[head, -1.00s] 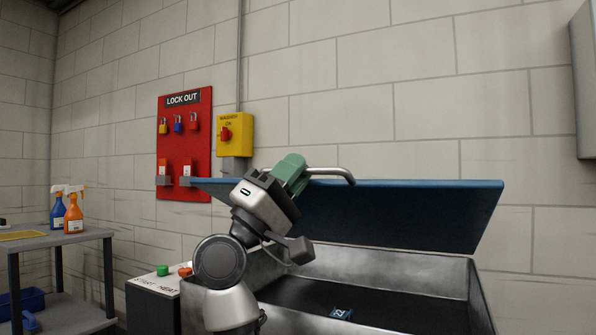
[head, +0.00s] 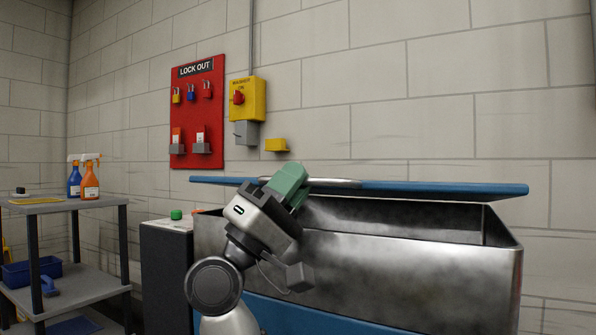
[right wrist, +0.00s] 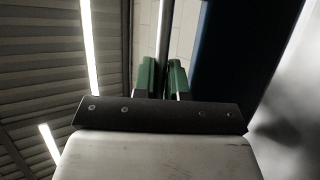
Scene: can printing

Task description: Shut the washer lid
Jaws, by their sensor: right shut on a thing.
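The washer is a grey metal tub (head: 400,275) with a blue lid (head: 450,188) hinged at the back. In the head view the lid appears almost edge-on, tilted, with a dark gap between it and the tub's rim. My right gripper (head: 291,182), with green fingers, is shut on the lid's metal handle (head: 338,183) at the lid's front edge. In the right wrist view the handle (right wrist: 166,40) runs between the green fingers (right wrist: 162,80), beside the dark blue lid (right wrist: 235,55). My left gripper is not in view.
A control box (head: 166,270) with a green button stands left of the washer. Further left is a grey shelf cart (head: 75,207) with blue and orange spray bottles (head: 90,180). A red lock-out board (head: 198,115) and yellow switch box (head: 247,100) hang on the wall behind.

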